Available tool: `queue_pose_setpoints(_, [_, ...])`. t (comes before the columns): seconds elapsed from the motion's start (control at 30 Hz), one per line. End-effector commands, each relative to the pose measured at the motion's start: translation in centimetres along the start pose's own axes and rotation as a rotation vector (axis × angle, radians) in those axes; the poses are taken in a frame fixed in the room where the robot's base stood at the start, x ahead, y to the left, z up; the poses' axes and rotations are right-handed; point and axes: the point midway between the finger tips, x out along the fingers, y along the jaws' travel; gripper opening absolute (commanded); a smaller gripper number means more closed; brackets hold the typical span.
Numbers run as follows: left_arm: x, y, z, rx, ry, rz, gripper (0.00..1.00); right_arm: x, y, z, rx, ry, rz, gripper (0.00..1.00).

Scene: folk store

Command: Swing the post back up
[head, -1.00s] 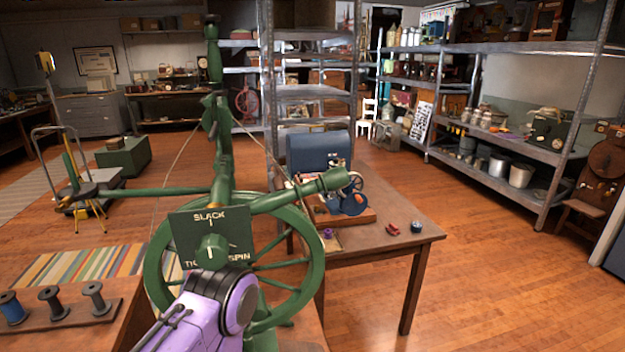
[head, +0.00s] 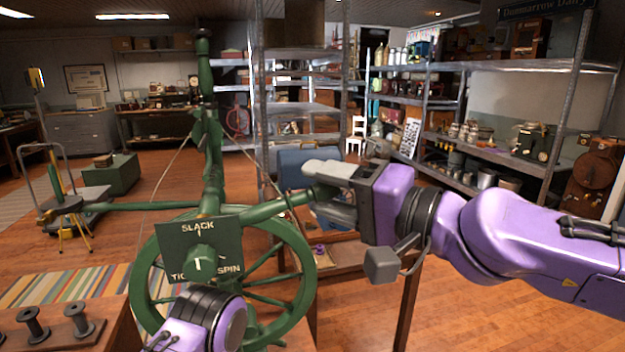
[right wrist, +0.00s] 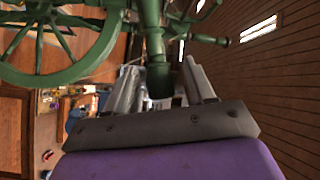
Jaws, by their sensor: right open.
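The green spinning wheel (head: 160,285) stands in front of me. A green post (head: 262,210) leans far over to the right from its hub area, nearly level. My right gripper (head: 318,188) is at the post's outer end. In the right wrist view the post's thick end (right wrist: 158,75) lies between the two spread fingers (right wrist: 160,88), with no clear grip on it. A green plate (head: 190,238) marked SLACK and SPIN carries a knob (head: 200,258). Part of my left arm shows at the bottom, but its gripper is not seen.
Spools (head: 75,318) stand on a bench at the lower left. Metal shelves (head: 545,68) line the right.

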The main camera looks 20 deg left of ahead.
Motion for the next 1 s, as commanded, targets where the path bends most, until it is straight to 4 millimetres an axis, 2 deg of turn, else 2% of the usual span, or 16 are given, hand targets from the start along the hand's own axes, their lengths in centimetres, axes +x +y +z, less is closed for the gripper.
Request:
queue_pose_setpoints(0.1, [-0.6, -0.1, -0.2, 0.0, 0.0, 0.0, 0.8, 1.8, -0.1, 0.0, 0.001, -0.001, 0.001, 0.54])
queue_pose_setpoints(0.2, [-0.7, -0.1, -0.3, 0.0, 0.0, 0.0, 0.8, 2.5, 0.0, 0.0, 0.0, 0.0, 0.001, 0.54])
queue_pose_setpoints(0.47, [-0.6, -0.1, -0.2, 0.0, 0.0, 0.0, 0.8, 2.7, 0.1, 0.0, 0.0, 0.0, 0.001, 0.54])
queue_pose_setpoints(0.6, [-0.6, -0.1, -0.2, 0.0, 0.0, 0.0, 0.8, 2.7, 0.1, 0.0, 0.0, 0.0, 0.001, 0.08])
queue_pose_setpoints(0.63, [-0.6, -0.1, -0.2, 0.0, 0.0, 0.0, 0.8, 2.7, 0.1, 0.0, 0.0, 0.0, 0.001, 0.0])
queue_pose_setpoints(0.87, [-1.1, -0.1, -0.4, 0.0, 0.0, 0.0, 0.8, 2.6, -0.1, -0.3, -0.006, 0.002, 0.007, 0.0])
queue_pose_setpoints(1.0, [-2.6, -0.2, -1.1, 0.0, 0.0, 0.0, 0.8, 2.6, -0.8, -1.4, -0.033, 0.006, 0.03, 0.0])
